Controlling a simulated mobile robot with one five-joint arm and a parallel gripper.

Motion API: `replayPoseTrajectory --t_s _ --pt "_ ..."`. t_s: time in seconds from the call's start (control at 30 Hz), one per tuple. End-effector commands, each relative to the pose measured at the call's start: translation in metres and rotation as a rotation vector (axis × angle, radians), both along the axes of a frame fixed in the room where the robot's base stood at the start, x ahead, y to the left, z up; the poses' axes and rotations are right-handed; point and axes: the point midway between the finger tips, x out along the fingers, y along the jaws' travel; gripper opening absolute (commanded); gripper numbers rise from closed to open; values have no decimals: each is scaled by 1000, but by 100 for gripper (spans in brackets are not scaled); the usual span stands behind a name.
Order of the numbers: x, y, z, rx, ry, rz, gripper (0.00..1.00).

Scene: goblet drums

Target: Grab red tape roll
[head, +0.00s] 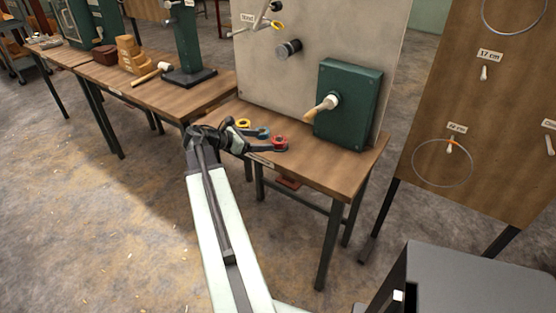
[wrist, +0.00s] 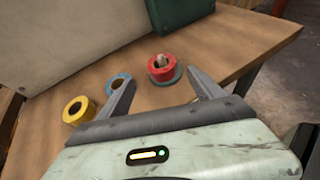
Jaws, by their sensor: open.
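The red tape roll (wrist: 161,67) lies on the wooden table (wrist: 222,55), with a green ring or roll (wrist: 177,75) showing under its edge. It also shows in the head view (head: 280,141). My gripper (wrist: 168,85) is open and empty, with its two fingers apart. In the wrist view the red roll is just beyond the fingertips and between their lines. A blue roll (wrist: 118,84) is beside the left finger and partly hidden by it. A yellow roll (wrist: 77,110) is farther left. In the head view my gripper (head: 262,142) is at the table's front edge.
A grey-beige panel (head: 310,70) stands at the back of the table, with a green box and lever (head: 350,105) on it. Bare tabletop lies right of the red roll. Another workbench (head: 150,92) with tools stands to the left.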

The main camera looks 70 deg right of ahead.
Motion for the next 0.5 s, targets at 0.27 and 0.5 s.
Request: replayPoseTrajectory --t_s 0.27,0.5 --pt "-17 -15 -2 3 49 1 76" --pt "-25 -27 -8 4 48 3 76"
